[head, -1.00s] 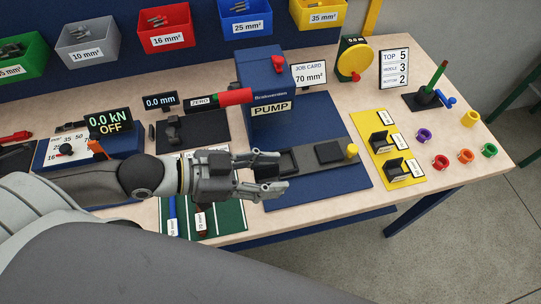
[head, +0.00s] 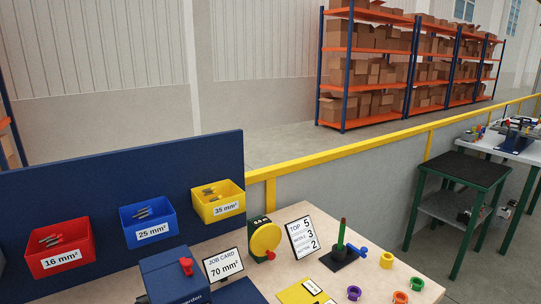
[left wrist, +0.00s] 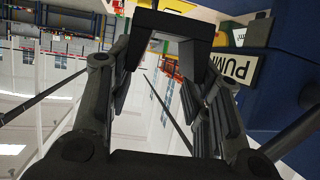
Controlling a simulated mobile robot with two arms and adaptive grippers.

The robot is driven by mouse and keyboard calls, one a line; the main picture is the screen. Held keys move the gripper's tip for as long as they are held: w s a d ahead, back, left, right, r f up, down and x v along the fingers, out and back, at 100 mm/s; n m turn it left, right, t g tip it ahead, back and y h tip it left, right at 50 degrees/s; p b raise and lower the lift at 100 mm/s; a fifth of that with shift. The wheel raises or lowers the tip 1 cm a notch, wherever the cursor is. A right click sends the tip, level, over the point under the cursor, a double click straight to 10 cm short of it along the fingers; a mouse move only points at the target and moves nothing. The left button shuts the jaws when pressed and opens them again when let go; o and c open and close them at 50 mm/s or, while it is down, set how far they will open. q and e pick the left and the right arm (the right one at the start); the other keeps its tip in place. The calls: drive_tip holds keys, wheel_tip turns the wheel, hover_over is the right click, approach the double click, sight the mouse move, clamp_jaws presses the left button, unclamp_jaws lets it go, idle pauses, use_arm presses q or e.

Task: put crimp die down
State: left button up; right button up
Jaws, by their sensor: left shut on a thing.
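The crimp die (left wrist: 180,24) shows in the left wrist view as a dark block with a U-shaped opening. My left gripper (left wrist: 168,52) is shut on it, with the die across the fingertips. The blue press housing with its PUMP label (left wrist: 240,68) is close by at the right of that view. In the head view only the top of the blue press (head: 175,278) shows, and my left gripper is out of frame. The yellow die rack (head: 303,292) is cut off at the bottom edge. My right gripper is in neither view.
The job card reading 70 mm² (head: 224,264) stands beside the press. A yellow dial (head: 265,238), a sign with numbers (head: 302,236), a green post on a black base (head: 341,248) and several coloured rings stand on the bench. Red, blue and yellow bins hang behind. A yellow rail (head: 350,152) runs beyond.

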use_arm(q)
drive_tip(key=shift+w+a+f+b, duration=0.1)
drive_tip(key=shift+w+a+b, duration=0.2)
drive_tip(key=shift+w+a, duration=0.05)
drive_tip(key=shift+w+a+b, duration=0.15)
drive_tip(key=shift+a+b, duration=0.25)
drive_tip(key=shift+b, duration=0.15)
drive_tip(key=shift+s+a+m+g+h+b, duration=0.2)
drive_tip(key=shift+m+g+h+b, duration=0.1)
drive_tip(key=shift+m+g, duration=0.2)
drive_tip(key=shift+s, duration=0.25)
idle(0.4)
